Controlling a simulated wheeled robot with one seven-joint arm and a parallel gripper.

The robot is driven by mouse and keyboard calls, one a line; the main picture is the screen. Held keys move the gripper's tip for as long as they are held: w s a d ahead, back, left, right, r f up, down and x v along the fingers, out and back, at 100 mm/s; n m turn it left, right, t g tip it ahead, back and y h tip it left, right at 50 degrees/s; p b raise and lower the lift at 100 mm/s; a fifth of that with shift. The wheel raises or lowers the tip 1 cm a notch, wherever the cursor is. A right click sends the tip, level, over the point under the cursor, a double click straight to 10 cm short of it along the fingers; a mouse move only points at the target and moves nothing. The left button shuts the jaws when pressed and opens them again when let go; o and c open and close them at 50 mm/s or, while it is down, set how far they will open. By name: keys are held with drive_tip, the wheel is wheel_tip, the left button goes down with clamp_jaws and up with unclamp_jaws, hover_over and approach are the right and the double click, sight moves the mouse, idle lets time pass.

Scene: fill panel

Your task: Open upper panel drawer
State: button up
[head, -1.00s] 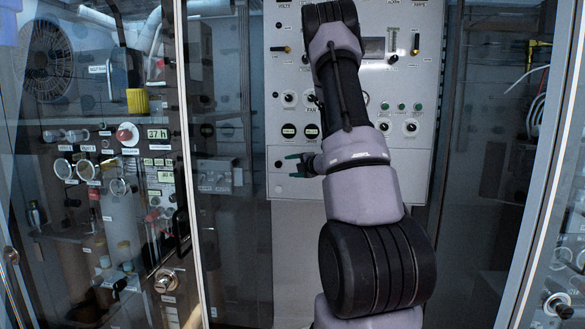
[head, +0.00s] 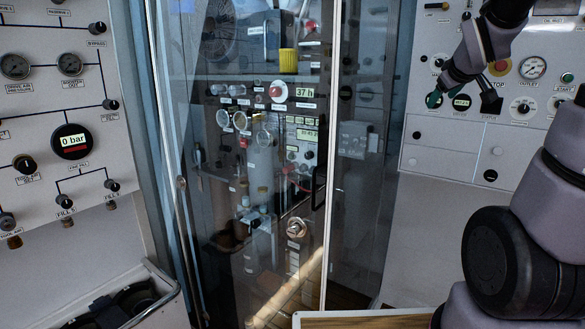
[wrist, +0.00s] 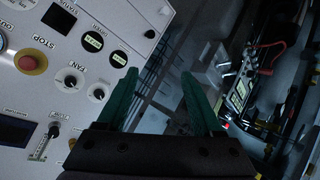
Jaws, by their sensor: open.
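My gripper (head: 434,99) is at the left part of the white control panel (head: 440,155) at the right of the head view. In the wrist view my gripper (wrist: 160,65) has its two green fingers apart with nothing between them. The same panel (wrist: 38,105), with its red stop button, fills the left of the wrist view, beside the left finger. No open drawer shows, and I cannot tell which part is the upper panel drawer. My arm hides part of the panel's right side.
A glass door (head: 205,215) with a dark handle (head: 319,187) stands in the middle, with instruments behind it. Another gauge panel (head: 45,110) is at the left. A bin-like container (head: 150,315) is at lower left, and a wood-topped surface (head: 365,321) at bottom centre.

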drive_tip(key=s+a+m+g+y, duration=0.2)
drive_tip(key=s+a+m, duration=0.2)
drive_tip(key=s+a, duration=0.3)
drive_tip(key=s+a+m+g+y, duration=0.2)
drive_tip(key=s+a, duration=0.6)
drive_tip(key=s, duration=0.6)
drive_tip(key=shift+s+f+m+y, duration=0.15)
drive_tip(key=shift+s+m+y, duration=0.2)
drive_tip(key=shift+m, duration=0.55)
drive_tip(key=w+a+f+m+g+y, duration=0.15)
drive_tip(key=w+y, duration=0.45)
drive_tip(key=w, duration=0.8)
drive_tip(key=m+t+h, duration=0.6)
drive_tip(key=m+t, duration=0.3)
drive_tip(key=t, duration=0.1)
approach(415, 137)
drive_tip(key=shift+g, duration=0.25)
drive_tip(key=x, duration=0.2)
drive_tip(key=a+x, duration=0.1)
drive_tip(key=x, duration=0.5)
drive_tip(key=shift+a+r, duration=0.2)
drive_tip(key=shift+r, duration=0.1)
